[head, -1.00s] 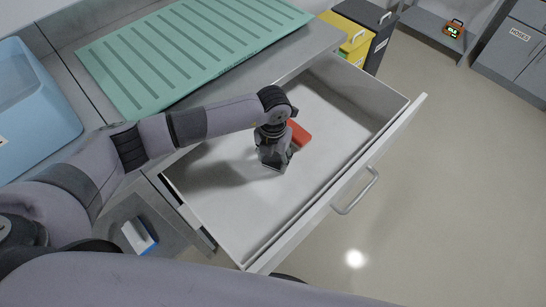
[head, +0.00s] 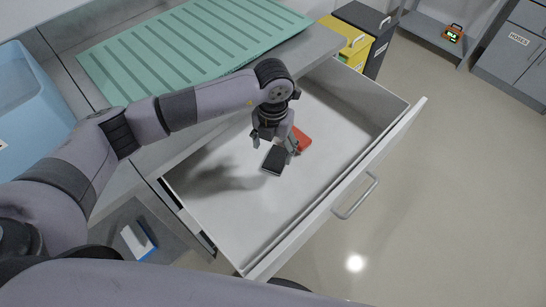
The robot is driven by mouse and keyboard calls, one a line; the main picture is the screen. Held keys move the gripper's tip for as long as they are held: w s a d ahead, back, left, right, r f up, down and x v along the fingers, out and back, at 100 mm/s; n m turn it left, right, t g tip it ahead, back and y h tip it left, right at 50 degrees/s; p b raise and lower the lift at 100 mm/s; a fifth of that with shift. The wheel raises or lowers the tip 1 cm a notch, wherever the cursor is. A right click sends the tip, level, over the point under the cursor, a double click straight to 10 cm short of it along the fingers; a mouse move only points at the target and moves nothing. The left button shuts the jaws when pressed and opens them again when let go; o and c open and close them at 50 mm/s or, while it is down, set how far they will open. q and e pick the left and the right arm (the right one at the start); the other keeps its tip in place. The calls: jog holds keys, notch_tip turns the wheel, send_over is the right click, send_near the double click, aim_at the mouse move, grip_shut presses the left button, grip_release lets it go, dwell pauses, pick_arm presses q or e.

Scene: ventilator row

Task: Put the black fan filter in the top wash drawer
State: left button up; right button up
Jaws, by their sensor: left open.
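The black fan filter (head: 274,160) is a small dark block with a pale edge. It lies on the floor of the open white drawer (head: 226,212), near the middle. A red-orange object (head: 301,140) lies just behind it to the right, also in the drawer. My left gripper (head: 275,145) is open above the filter, its fingers spread, with nothing held between them. My right gripper is not in view.
A ribbed green mat (head: 180,50) lies on the grey counter above the drawer, with a light blue basin (head: 30,110) at left. Yellow (head: 355,45) and dark grey (head: 372,22) bins stand past the drawer's far end.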

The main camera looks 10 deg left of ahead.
pick_arm(q)
jog(key=shift+r, duration=2.25)
jog(key=shift+r, duration=0.1)
